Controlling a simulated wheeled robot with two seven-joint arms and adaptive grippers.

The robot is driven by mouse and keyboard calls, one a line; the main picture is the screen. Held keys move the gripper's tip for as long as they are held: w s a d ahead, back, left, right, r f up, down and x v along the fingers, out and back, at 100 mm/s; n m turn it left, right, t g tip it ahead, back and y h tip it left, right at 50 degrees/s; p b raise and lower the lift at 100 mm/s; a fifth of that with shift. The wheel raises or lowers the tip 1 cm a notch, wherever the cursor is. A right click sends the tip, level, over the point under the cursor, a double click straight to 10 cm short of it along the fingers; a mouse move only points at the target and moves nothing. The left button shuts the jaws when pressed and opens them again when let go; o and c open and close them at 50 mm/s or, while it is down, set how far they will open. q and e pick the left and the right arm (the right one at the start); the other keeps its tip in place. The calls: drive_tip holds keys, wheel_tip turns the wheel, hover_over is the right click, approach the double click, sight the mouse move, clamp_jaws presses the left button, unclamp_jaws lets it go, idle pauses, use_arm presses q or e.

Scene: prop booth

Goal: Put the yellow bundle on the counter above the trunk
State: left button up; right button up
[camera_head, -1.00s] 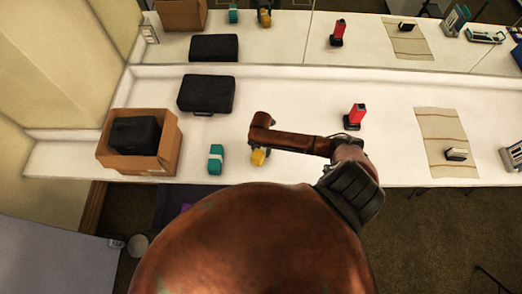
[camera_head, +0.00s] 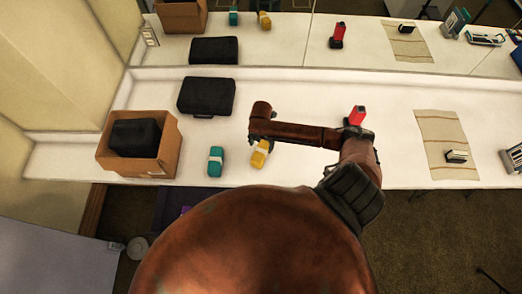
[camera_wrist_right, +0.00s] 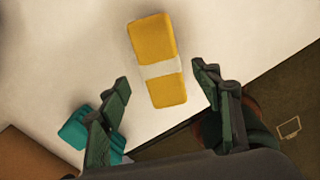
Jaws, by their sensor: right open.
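The yellow bundle (camera_head: 260,153) with a pale band rests on the white counter (camera_head: 310,170) near its front edge, just right of a teal bundle. It also shows in the right wrist view (camera_wrist_right: 152,45). My right gripper (camera_wrist_right: 160,74) is open and empty, its fingers apart on either side of the bundle's near end in that view; I see no contact. My left gripper is out of view.
The teal bundle (camera_head: 215,162) stands close left of the yellow one. A cardboard box (camera_head: 172,150) holding a black case is farther left; another black case (camera_head: 207,95) lies behind. A red-and-black tool (camera_head: 357,116) and a striped cloth (camera_head: 440,135) are right. A mirror lines the back.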

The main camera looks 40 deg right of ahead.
sight(261, 150)
drive_tip(key=shift+r, duration=2.15)
